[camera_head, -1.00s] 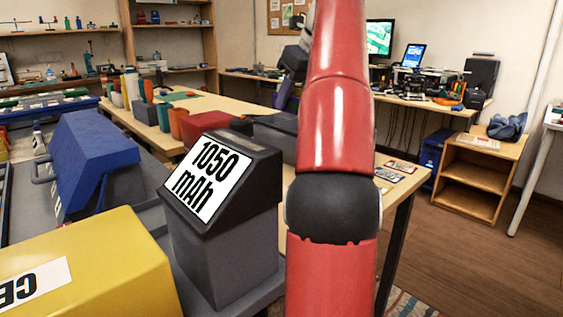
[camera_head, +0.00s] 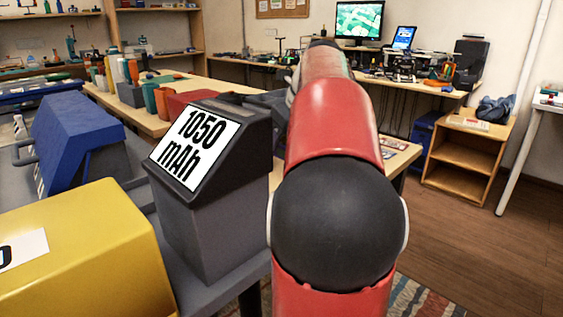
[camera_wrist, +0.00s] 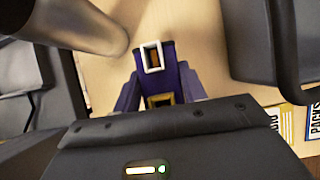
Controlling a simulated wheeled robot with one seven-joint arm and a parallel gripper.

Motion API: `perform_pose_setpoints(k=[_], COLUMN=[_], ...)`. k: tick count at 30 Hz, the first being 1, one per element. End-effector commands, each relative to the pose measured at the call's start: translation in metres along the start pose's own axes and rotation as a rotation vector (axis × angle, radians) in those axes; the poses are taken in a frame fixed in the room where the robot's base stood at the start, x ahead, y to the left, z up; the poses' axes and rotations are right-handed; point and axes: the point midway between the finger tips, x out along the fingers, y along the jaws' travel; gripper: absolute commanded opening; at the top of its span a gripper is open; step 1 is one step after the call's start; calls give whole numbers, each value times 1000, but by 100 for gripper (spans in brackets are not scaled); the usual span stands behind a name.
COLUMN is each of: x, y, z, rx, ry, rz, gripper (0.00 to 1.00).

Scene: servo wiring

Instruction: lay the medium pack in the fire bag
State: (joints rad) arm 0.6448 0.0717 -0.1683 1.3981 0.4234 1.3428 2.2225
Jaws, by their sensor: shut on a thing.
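A purple pack (camera_wrist: 171,75) with a white-rimmed end and orange parts shows in the wrist view. My gripper (camera_wrist: 160,92) is shut on it, above a light wooden surface. Its size is not marked in view. In the head view my red arm hides the gripper and the pack. A dark, soft-looking thing (camera_head: 266,104) lies on the wooden table behind the labelled bin, partly covered by my arm. I cannot tell for sure that it is the fire bag. A dark grey walled shape (camera_wrist: 250,45) is right of the pack in the wrist view, apart from it.
A dark bin (camera_head: 215,215) marked 1050 mAh stands close on the left, by a yellow bin (camera_head: 85,250) and a blue bin (camera_head: 85,140). Cups and a red box (camera_head: 190,102) stand on the wooden table (camera_head: 130,115). Printed cards (camera_wrist: 300,125) lie right in the wrist view.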

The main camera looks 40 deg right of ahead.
Motion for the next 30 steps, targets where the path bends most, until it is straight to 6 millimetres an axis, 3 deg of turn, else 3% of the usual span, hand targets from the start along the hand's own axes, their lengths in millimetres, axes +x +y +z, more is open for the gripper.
perform_pose_setpoints(k=[10, 22, 23, 27, 30], x=[33, 37, 38, 37, 37], y=[0, 0, 0, 0, 0], z=[-20, -22, -22, -22, -22], rx=[1, 0, 1, 1, 1], ry=[0, -1, 0, 0, 0], rz=[0, -1, 0, 0, 0], gripper=[0, 0, 44, 63, 63])
